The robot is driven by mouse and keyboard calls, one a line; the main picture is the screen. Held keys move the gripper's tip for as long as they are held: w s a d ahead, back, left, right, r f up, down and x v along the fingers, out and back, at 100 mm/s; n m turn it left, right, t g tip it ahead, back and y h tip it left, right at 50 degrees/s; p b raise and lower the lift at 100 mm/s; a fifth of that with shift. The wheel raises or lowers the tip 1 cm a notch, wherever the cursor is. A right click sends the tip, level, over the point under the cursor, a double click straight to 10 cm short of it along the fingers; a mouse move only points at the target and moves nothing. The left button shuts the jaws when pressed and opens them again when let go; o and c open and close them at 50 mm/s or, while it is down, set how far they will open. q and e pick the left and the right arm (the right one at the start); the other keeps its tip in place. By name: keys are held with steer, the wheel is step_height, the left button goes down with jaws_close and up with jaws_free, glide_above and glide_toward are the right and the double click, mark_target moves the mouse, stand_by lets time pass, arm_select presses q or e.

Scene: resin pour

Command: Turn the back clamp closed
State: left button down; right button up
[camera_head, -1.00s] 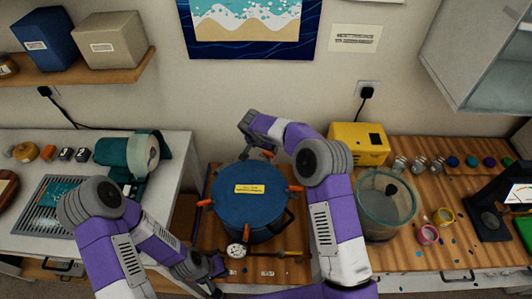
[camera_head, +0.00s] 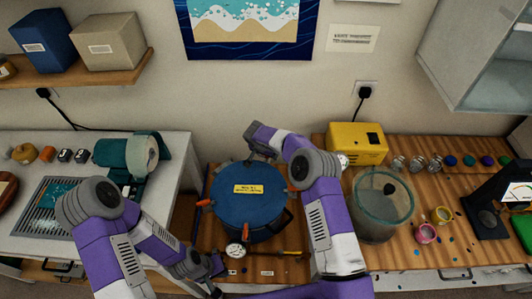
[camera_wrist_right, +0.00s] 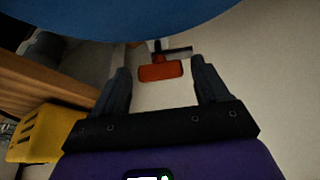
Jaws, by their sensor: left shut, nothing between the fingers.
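A blue round pot (camera_head: 240,205) with a labelled lid stands on the wooden bench. Orange clamp handles show at its left (camera_head: 204,203) and right (camera_head: 294,189) sides. The back clamp's orange handle (camera_wrist_right: 160,72) shows in the right wrist view, below the pot's blue edge, between the fingertips and apart from both. In the head view my right gripper and wrist hide that clamp. My right gripper (camera_wrist_right: 157,70) is open, behind the pot. My left gripper (camera_head: 217,266) is shut and empty, low at the pot's front left.
A pressure gauge (camera_head: 235,250) sits before the pot. A yellow box (camera_head: 358,143) stands behind right, with a clear round vessel (camera_head: 383,205) beside my right arm. Small cups (camera_head: 425,233) stand farther right. The wall is close behind the pot.

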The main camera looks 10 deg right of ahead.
steer(key=c, duration=0.8)
steer(key=shift+d+f+n+t+y+b, duration=0.15)
steer(key=shift+n+t+y+b, duration=0.2)
steer(key=shift+n+b, duration=1.1)
steer(key=shift+c, duration=0.2)
steer(key=shift+s+d+n+y+b, duration=0.1)
steer(key=shift+n+y+b, duration=0.45)
steer(key=shift+n+b, duration=0.45)
steer(key=n, duration=0.1)
steer(key=n+y, duration=0.1)
steer(key=n, duration=0.1)
steer(key=shift+d+r, duration=0.15)
steer(key=shift+r, duration=0.05)
steer(key=n, duration=0.2)
steer(key=n+y, duration=0.1)
steer(key=shift+d+n+y, duration=0.2)
steer(key=shift+n+y, duration=0.1)
steer(key=shift+n, duration=0.05)
steer(key=n, duration=0.2)
steer(key=n+g+y+b, duration=0.1)
steer(key=n, duration=0.1)
steer(key=shift+w+d, duration=0.1)
steer(key=shift+w, duration=0.1)
steer(key=shift+n+g+y, duration=0.35)
steer(key=shift+n+y, duration=0.05)
steer(key=shift+n, duration=0.7)
steer(key=shift+b, duration=0.3)
